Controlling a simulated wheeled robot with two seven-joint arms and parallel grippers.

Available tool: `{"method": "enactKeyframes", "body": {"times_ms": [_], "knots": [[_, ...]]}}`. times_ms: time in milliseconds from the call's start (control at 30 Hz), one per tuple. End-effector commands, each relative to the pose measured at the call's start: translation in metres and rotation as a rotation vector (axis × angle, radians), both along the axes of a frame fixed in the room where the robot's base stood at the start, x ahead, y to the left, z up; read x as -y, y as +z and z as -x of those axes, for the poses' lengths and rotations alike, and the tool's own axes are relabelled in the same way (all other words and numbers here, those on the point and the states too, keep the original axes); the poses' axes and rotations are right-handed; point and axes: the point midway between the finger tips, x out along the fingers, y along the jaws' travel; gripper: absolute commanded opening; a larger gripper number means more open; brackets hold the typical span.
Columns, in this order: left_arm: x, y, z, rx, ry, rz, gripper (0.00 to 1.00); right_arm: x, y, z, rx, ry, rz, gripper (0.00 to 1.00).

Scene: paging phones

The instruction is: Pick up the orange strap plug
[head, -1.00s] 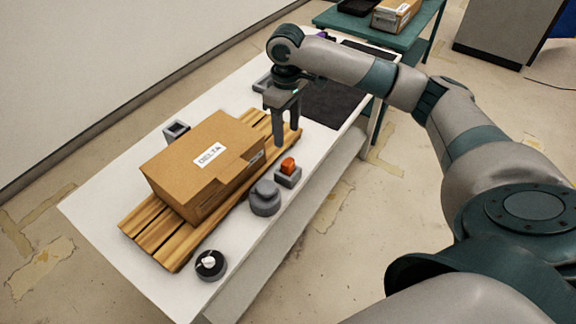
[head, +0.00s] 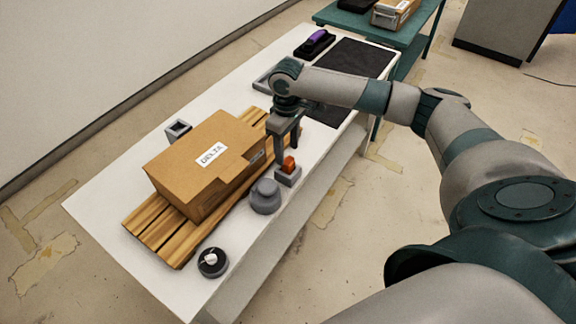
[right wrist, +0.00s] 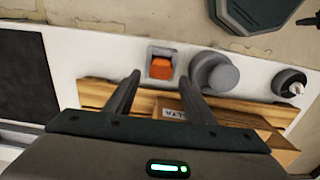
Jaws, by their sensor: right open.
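The orange strap plug (head: 289,163) sits in a small grey square holder (head: 288,178) near the table's front edge. It also shows in the right wrist view (right wrist: 160,69), just beyond the fingertips and between their lines. My right gripper (head: 287,156) is open and empty, pointing down, with its fingers close behind and above the plug in the head view. In the right wrist view its two fingers (right wrist: 160,75) are spread apart. I cannot tell the exact height of the fingertips over the plug. My left gripper is not in view.
A cardboard box labelled DELTA (head: 205,165) stands on a wooden pallet (head: 165,235) close to the gripper. A round grey knob-like part (head: 265,197) is beside the holder. A black dial (head: 212,262) is nearer. A dark mat (head: 350,60) and purple-black item (head: 315,43) lie farther back.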

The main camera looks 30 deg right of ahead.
Motion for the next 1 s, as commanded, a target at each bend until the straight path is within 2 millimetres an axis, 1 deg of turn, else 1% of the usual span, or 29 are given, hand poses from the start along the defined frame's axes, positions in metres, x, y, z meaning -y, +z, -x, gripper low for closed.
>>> {"method": "enactKeyframes", "body": {"times_ms": [33,167,200,300,400,867,900,967,1000], "knots": [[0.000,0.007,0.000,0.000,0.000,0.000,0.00,0.000,-0.003,0.002,-0.004,0.000,0.002,0.49],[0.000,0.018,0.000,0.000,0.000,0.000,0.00,0.001,-0.017,0.005,-0.004,0.000,0.001,0.49],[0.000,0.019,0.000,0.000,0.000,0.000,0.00,0.001,-0.024,0.006,-0.004,0.000,0.001,0.49],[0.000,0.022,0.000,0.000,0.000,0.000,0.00,0.001,-0.035,0.005,-0.001,-0.001,0.002,0.49],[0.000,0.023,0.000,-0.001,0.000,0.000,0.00,0.001,-0.041,0.005,-0.001,0.000,0.001,0.49],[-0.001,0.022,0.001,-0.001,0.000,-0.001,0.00,0.001,-0.043,0.004,0.000,0.000,0.001,0.49],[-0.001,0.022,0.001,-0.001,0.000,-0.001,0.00,0.001,-0.043,0.004,0.000,0.000,0.001,0.44],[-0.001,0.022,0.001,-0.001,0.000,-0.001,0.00,0.001,-0.043,0.004,0.000,0.000,0.001,0.30],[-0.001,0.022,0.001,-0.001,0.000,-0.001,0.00,0.001,-0.043,0.004,0.000,0.000,0.001,0.21]]}}
